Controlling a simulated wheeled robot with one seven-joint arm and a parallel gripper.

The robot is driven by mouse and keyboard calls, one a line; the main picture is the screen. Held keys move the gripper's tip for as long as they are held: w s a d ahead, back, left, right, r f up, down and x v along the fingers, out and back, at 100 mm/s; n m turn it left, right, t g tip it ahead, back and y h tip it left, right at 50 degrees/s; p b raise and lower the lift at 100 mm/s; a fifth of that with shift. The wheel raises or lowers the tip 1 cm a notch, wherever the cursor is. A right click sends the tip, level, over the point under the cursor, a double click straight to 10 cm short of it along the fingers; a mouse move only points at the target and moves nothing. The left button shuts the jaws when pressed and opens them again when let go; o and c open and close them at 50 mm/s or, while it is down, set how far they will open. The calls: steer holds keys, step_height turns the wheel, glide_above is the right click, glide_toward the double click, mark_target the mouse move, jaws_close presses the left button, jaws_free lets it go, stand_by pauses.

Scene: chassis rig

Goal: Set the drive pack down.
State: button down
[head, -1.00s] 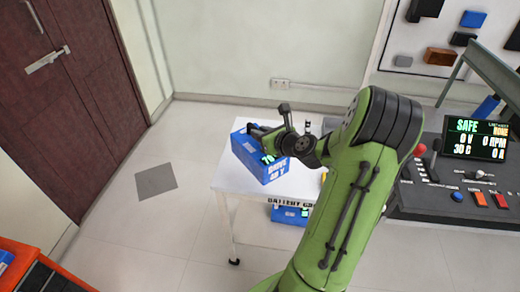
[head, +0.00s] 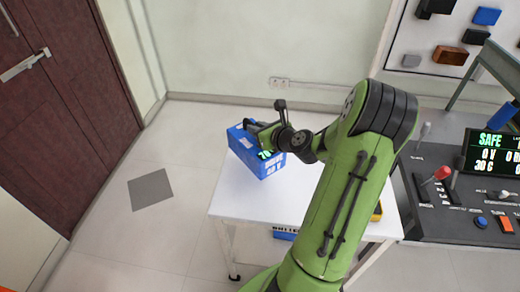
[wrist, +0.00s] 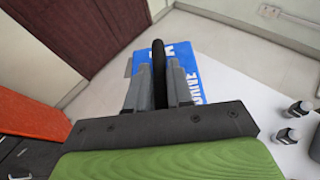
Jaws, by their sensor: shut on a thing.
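The drive pack (head: 265,163) is a blue box with white and green lettering. In the head view it is at the left back corner of the white table (head: 235,197), and I cannot tell whether its underside touches the tabletop. My gripper (head: 255,130) is at its top and is shut on its dark handle. In the wrist view the gripper fingers (wrist: 160,85) close on the black handle (wrist: 158,60), with the blue pack (wrist: 205,62) behind and below. The fingers and arm hide part of the pack.
A console (head: 455,205) with a screen reading SAFE stands at the right. Another blue pack (head: 285,235) shows low under the table. Two small dark and silver objects (wrist: 299,109) stand on the table at the right of the wrist view. The tabletop in front of the pack is clear.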

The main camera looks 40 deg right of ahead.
step_height(320, 180, down, 8)
steer(key=b, duration=0.3)
steer(key=shift+f, duration=0.25)
steer(key=c, duration=1)
jaws_free()
steer(key=shift+s, duration=0.1)
